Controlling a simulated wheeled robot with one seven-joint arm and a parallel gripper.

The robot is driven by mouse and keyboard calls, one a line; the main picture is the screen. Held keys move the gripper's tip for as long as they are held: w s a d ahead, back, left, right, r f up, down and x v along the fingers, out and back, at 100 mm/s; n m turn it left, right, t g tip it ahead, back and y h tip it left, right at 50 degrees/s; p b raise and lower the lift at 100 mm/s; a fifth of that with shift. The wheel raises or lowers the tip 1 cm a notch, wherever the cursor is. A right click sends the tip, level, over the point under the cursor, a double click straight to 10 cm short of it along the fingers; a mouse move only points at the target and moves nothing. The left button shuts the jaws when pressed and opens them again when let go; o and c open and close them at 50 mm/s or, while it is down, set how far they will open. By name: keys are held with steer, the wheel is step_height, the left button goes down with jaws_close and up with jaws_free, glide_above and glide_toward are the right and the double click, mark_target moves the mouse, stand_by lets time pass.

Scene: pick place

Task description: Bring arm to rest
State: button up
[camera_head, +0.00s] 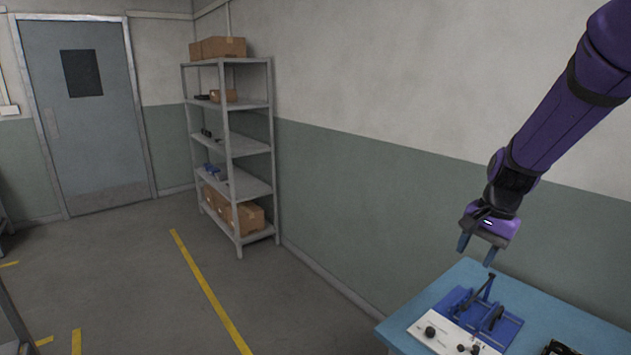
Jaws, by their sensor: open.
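My purple and black arm reaches down from the upper right corner. My gripper (477,252) is at its end, pointing down, with its two fingers apart and nothing seen between them. It hangs above the back left part of the blue table (410,317). A blue device with a white panel (462,338) and black knobs stands on the table just below the gripper. A dark lever (484,291) rises from the device close under the fingers. I cannot tell the exact gap between the fingers and the lever.
A black object (562,348) is cut off at the bottom edge, right of the device. The wall (420,190) runs behind the table. A metal shelf (240,145) with cardboard boxes stands farther left, near a grey door (85,130). The floor between is clear, with yellow lines.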

steer(key=s+a+r+n+t, duration=0.1)
steer(key=s+r+n, duration=0.2)
steer(key=s+r, duration=0.2)
steer(key=s+r+n+t+h, duration=0.1)
steer(key=s+r, duration=0.4)
steer(key=s, duration=0.6)
steer(key=s+a+r+n+t+h, duration=0.1)
steer(key=s+r+n+t, duration=0.1)
steer(key=s+r+n, duration=0.3)
steer(key=s+r, duration=0.1)
steer(key=s, duration=0.2)
steer(key=shift+s+a+t, duration=0.35)
steer(key=shift+s+t, duration=0.05)
stand_by(0.4)
